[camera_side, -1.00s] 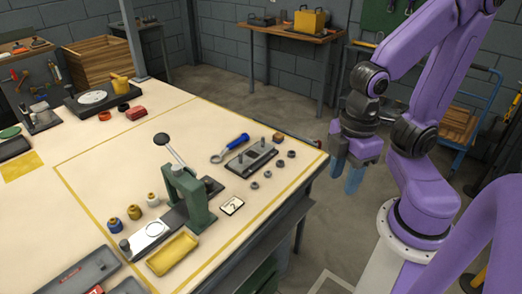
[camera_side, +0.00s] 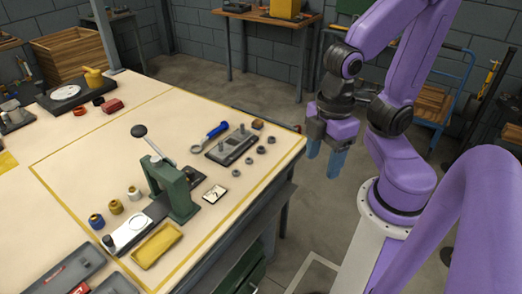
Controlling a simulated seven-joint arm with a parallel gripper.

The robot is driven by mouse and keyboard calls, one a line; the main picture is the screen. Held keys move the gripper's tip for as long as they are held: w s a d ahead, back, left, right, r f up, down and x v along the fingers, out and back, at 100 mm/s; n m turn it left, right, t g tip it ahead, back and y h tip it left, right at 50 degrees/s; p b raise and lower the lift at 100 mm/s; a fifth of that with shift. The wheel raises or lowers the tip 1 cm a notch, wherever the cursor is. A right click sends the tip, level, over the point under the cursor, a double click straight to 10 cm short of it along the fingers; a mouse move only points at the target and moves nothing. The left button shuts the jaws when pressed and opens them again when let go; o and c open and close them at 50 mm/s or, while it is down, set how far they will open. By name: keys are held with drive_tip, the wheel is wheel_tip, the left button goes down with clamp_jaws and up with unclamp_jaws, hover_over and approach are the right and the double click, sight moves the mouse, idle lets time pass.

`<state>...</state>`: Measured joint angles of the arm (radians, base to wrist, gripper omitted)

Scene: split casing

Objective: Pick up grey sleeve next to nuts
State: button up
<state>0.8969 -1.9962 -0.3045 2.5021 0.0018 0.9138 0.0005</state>
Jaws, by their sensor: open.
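Several small dark grey rings, the nuts (camera_side: 249,160), lie in a row on the right of the table, beside a dark grey plate with upright studs (camera_side: 231,146). I cannot tell whether one of these rings is the grey sleeve. A pale grey-white sleeve (camera_side: 134,193) stands further left, near a yellow one (camera_side: 116,207) and a blue one (camera_side: 96,221). My gripper (camera_side: 325,156) hangs beyond the table's right edge, apart from everything. Its two blue fingers point down, open and empty.
A green lever press (camera_side: 176,192) stands mid-table with its lever raised. A yellow tray (camera_side: 157,246) lies in front of it.

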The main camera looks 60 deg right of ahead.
drive_tip(key=w+n, duration=0.1)
drive_tip(key=w, duration=0.7)
drive_tip(key=n, duration=0.4)
hover_over(261, 150)
drive_tip(key=d, duration=0.1)
drive_tip(key=f, duration=1.8)
drive_tip(key=shift+w, duration=0.2)
drive_tip(key=shift+w+f, duration=0.15)
drive_tip(key=shift+f, duration=2.8)
